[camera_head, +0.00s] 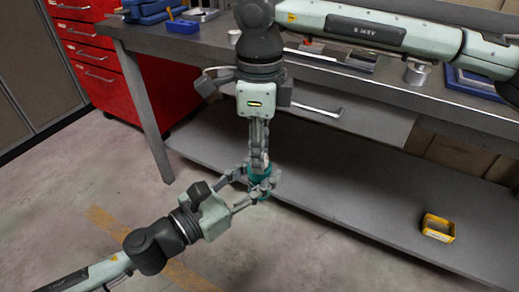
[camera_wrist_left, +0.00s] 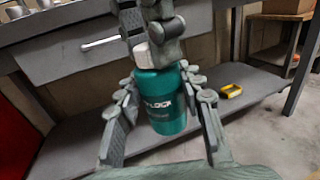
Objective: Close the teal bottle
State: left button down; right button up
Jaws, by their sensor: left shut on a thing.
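The teal bottle (camera_wrist_left: 160,100) stands upright with pale lettering on its side. It also shows in the head view (camera_head: 261,171), partly hidden by fingers. My left gripper (camera_head: 252,184) comes in from the lower left, shut around the bottle's body, with a finger on each side. A whitish cap (camera_wrist_left: 143,56) is at the bottle's top. My right gripper (camera_head: 258,158) points straight down over the bottle, its fingers close together at the cap. Its fingers also show in the left wrist view (camera_wrist_left: 152,40). They hide part of the cap and the bottle's neck, so I cannot tell whether they grip it.
A grey workbench (camera_head: 450,105) with a lower shelf (camera_head: 340,185) stands behind the bottle. A yellow bin (camera_head: 438,228) sits on the shelf at the right. A red drawer cabinet (camera_head: 100,65) is at the upper left. The floor in front is clear.

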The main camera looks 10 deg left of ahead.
jog(key=o, duration=0.5)
jog(key=shift+r, duration=0.1)
notch_tip(320, 180, up, 12)
jog(key=shift+f, duration=0.1)
dwell(0.7)
